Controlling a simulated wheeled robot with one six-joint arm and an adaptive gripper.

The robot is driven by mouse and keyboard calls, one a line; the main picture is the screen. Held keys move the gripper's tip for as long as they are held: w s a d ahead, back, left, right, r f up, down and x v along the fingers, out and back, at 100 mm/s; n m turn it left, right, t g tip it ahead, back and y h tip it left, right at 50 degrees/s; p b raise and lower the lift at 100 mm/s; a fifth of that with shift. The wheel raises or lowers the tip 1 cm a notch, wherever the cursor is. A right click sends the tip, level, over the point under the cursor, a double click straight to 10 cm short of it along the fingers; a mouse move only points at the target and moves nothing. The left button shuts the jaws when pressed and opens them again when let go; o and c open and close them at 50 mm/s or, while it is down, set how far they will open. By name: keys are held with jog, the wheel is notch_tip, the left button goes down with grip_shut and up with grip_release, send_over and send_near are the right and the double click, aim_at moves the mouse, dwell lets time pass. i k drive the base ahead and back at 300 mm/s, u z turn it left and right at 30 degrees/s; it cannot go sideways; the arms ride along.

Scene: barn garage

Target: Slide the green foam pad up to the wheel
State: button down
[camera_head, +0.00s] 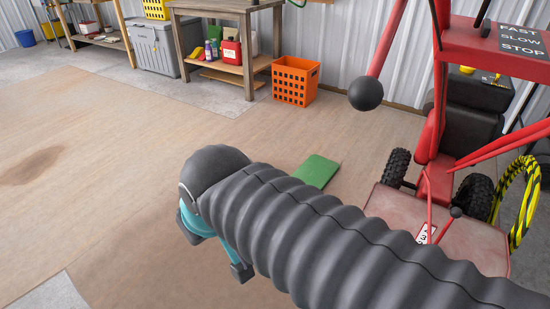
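The green foam pad (317,171) lies flat on the brown floor covering, just beyond my arm; its near part may be hidden by the arm's grey ribbed sleeve. A black knobby wheel (397,168) of the red vehicle stands to the right of the pad, with a gap of bare floor between them. A second black wheel (478,197) is further right. My gripper (241,271) shows only in part, under the bent arm, left of and nearer than the pad. One dark fingertip is visible; the rest is hidden, so its opening cannot be told.
The red vehicle (440,180) fills the right, with a yellow-black hose (527,195) hanging on it. A black ball (366,93) ends its red lever. An orange crate (296,80) and wooden workbench (246,60) stand behind. The floor at left is clear.

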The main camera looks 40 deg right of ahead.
aim_at(317, 171)
jog(key=i, duration=1.7)
jog(key=z, duration=1.95)
jog(key=i, duration=1)
jog(key=z, duration=0.05)
